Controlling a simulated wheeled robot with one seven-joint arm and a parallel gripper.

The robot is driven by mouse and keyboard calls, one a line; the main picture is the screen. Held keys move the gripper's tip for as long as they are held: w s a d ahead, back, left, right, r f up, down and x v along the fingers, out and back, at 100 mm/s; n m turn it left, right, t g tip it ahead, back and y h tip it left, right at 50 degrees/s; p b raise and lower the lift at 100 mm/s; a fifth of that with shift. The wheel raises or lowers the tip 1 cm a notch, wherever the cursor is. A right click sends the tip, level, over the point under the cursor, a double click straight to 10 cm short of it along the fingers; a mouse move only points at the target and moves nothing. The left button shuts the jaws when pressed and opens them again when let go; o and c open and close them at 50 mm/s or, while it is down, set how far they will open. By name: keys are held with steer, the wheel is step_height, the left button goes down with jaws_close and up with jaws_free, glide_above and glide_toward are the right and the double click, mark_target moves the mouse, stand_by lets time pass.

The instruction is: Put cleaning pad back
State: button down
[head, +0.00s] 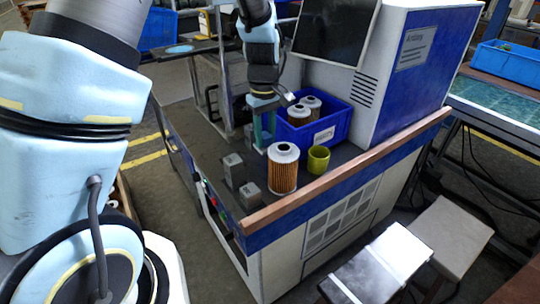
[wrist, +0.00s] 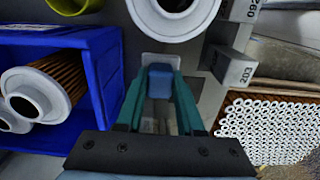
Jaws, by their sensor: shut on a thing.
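My gripper (head: 263,146) points down over the machine table, just behind a white-capped filter cartridge (head: 283,168) with brown pleats. In the wrist view, the teal fingers of my gripper (wrist: 160,84) are shut on a small blue block, which looks like the cleaning pad (wrist: 160,86). A pale square plate (wrist: 161,60) shows just beyond the fingertips. I cannot tell whether the pad touches it. In the head view the pad cannot be made out clearly between the fingers.
A blue bin (head: 325,131) with filter cartridges stands right of my gripper. A yellow-green cup (head: 318,160) stands beside the front cartridge. Grey blocks (head: 250,194) stand at the front left of the table. A monitor (head: 335,32) and a blue-white cabinet (head: 408,75) stand behind.

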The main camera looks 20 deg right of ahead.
mark_target(264, 134)
steer(key=shift+f+p, duration=0.75)
steer(key=shift+f, duration=2.55)
steer(key=shift+f, duration=0.2)
steer(key=c, duration=0.5)
jaws_free()
steer(key=shift+c, duration=0.2)
steer(key=shift+r, duration=0.1)
step_height(264, 134, up, 12)
steer(key=b, duration=0.3)
steer(key=shift+w+r, duration=0.1)
steer(key=shift+r, duration=0.05)
steer(key=shift+a, duration=0.1)
